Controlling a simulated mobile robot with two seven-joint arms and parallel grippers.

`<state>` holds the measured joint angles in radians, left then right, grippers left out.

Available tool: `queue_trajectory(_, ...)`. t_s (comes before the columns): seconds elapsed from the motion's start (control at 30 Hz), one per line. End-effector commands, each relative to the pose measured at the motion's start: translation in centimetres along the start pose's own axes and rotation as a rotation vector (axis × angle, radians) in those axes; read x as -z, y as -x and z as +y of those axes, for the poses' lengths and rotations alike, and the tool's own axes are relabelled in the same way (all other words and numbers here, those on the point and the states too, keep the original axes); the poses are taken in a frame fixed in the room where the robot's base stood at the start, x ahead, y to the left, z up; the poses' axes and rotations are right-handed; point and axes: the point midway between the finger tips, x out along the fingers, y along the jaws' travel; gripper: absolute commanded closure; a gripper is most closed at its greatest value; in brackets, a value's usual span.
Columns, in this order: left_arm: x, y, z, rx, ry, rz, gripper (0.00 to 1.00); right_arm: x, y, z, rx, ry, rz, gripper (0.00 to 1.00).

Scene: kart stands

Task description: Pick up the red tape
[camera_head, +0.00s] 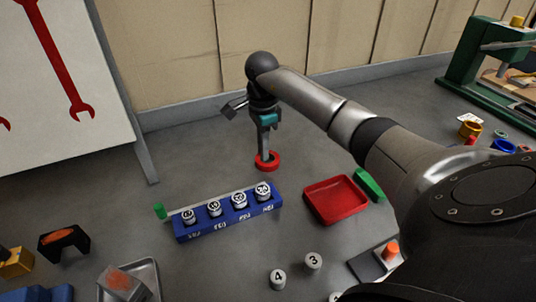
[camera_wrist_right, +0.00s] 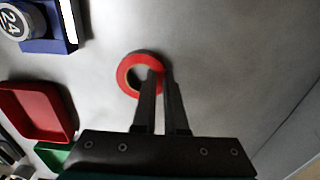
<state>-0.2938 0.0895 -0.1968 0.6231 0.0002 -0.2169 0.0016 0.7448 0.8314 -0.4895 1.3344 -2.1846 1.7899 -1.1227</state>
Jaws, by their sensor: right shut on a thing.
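The red tape (camera_head: 276,162) is a flat ring at the back of the grey surface in the head view, behind the blue rack. It also shows in the right wrist view (camera_wrist_right: 124,76). My right gripper (camera_head: 264,156) points down at the tape. In the right wrist view its fingertips (camera_wrist_right: 162,76) lie at the ring's right side, close together, shut on the tape's band. Whether the tape touches the surface or is slightly above it, I cannot tell. My left gripper is not in view.
A blue rack (camera_head: 226,229) holds several numbered round weights in front of the tape. A red tray (camera_head: 335,200) and a green block (camera_head: 369,185) lie to the right. A wooden wall runs behind. The surface around the tape is clear.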

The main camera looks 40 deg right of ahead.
Motion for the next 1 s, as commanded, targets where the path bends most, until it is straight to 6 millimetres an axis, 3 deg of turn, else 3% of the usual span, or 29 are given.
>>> queue_trajectory(0.27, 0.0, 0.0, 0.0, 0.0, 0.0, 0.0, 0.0, 0.0, 0.2, 0.0, 0.001, 0.0, 0.0, 1.0)
queue_trajectory(0.47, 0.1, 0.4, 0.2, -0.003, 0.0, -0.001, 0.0, 0.1, 2.0, -0.1, 0.004, 0.0, 0.001, 1.0)
queue_trajectory(0.67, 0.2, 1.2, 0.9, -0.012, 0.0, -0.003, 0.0, 0.1, 6.4, -0.1, 0.006, 0.0, 0.001, 1.0)
queue_trajectory(1.0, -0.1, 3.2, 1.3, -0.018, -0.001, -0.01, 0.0, 0.1, 15.7, -0.1, 0.004, -0.001, 0.001, 1.0)
